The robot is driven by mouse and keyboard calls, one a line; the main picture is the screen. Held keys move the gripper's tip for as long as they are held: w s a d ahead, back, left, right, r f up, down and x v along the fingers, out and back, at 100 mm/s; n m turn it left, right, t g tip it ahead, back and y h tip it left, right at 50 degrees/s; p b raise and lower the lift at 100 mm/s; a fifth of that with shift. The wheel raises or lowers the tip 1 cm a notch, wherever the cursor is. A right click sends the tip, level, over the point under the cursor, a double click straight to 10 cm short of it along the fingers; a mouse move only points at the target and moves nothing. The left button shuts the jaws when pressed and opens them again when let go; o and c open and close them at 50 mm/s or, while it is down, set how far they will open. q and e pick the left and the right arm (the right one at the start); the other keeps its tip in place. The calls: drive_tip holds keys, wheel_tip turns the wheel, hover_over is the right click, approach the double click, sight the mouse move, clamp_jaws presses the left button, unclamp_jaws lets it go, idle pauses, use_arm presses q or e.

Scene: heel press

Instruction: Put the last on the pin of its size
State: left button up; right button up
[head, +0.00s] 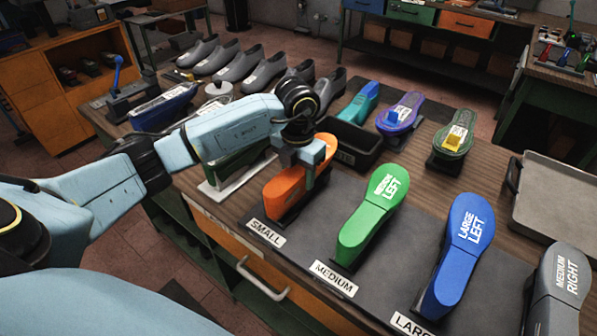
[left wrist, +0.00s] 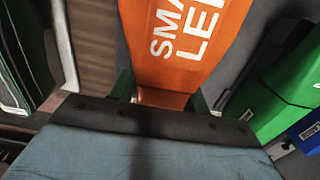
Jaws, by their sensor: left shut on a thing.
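An orange last (head: 284,192) is over the SMALL label (head: 266,233) at the mat's left end. My left gripper (head: 306,168) is shut on it from above. In the left wrist view the orange last (left wrist: 185,45) fills the top middle, with white lettering partly cut off, "SMA" and "LE". A dark shape shows under the last; whether a pin is inside it is hidden. A green last marked MEDIUM LEFT (head: 372,210) stands behind the MEDIUM label (head: 334,278). A blue last marked LARGE LEFT (head: 457,250) stands behind the LARGE label (head: 411,325). My right gripper is not in view.
A grey last marked MEDIUM RIGHT (head: 559,280) stands at the right edge, near a grey tray (head: 560,205). Several grey shoes (head: 240,66) line the back left.

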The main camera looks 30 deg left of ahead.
use_arm(q)
drive_tip(key=shift+f+b, duration=0.5)
drive_tip(key=shift+f, duration=0.1)
idle(0.7)
drive_tip(key=o, duration=1.3)
drive_tip(key=shift+c, duration=0.2)
drive_tip(key=r, duration=1.3)
drive_tip(key=shift+s+r, duration=0.2)
